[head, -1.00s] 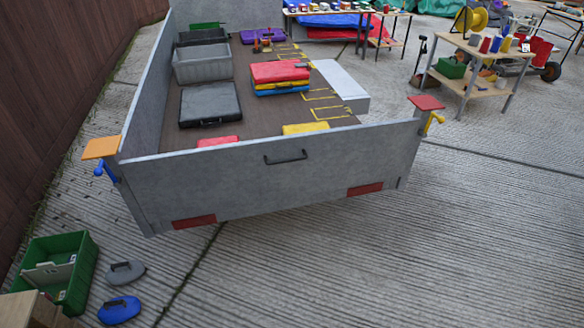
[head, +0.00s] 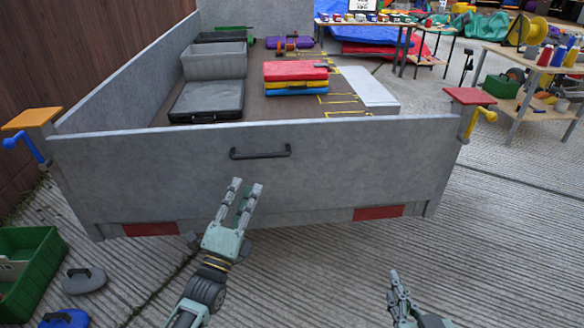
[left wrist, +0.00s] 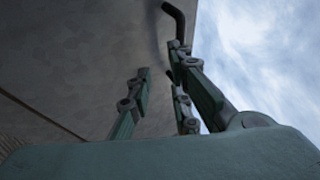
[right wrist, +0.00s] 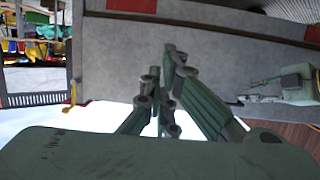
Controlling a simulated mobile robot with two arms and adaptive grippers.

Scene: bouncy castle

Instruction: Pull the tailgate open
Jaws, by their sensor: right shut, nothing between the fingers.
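The grey tailgate (head: 330,170) stands upright across the near end of the trailer, with a black bar handle (head: 260,153) at its upper middle. My left gripper (head: 248,187) is open and empty, with its fingers pointing up just below the handle, apart from it. In the left wrist view the handle (left wrist: 178,22) shows dark beyond the fingers (left wrist: 157,72). My right gripper (head: 397,278) is shut and empty, low in front of the tailgate's right half. The right wrist view shows its fingers (right wrist: 165,85) together before the tailgate (right wrist: 190,45).
A blue lever (head: 24,146) hangs under an orange plate (head: 33,118) at the left corner. A yellow lever (head: 481,118) is under a red plate (head: 470,96) at the right. A green crate (head: 35,270) stands front left. Bare concrete lies at right.

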